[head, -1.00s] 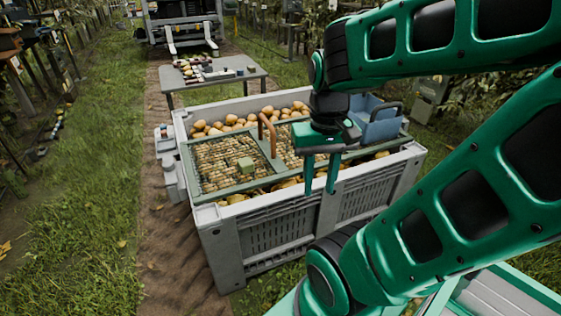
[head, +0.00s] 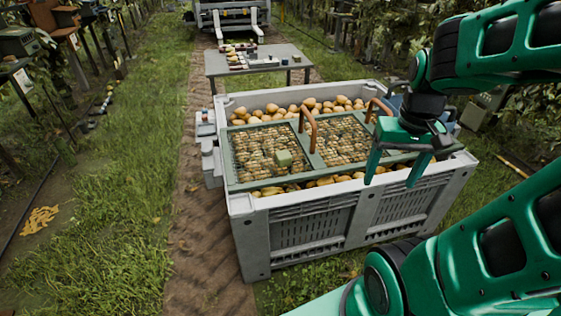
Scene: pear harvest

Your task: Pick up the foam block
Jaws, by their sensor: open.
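A small green block (head: 284,158), which looks like the foam block, lies on a green-framed wire mesh tray (head: 232,162). The tray rests across a large grey crate (head: 300,205) of pears. The block sits in the left mesh panel, near its right side. My gripper (head: 391,183) is open and empty, with its fingers pointing down. In the picture it is to the right of the block, over the crate's front right part. The block is fully in view and nothing touches it.
Two brown arched handles (head: 309,128) rise from the tray, one between the block and my gripper. A blue box (head: 450,115) is partly hidden behind my gripper. A grey table (head: 217,64) with small items stands behind the crate. Grass is open at left.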

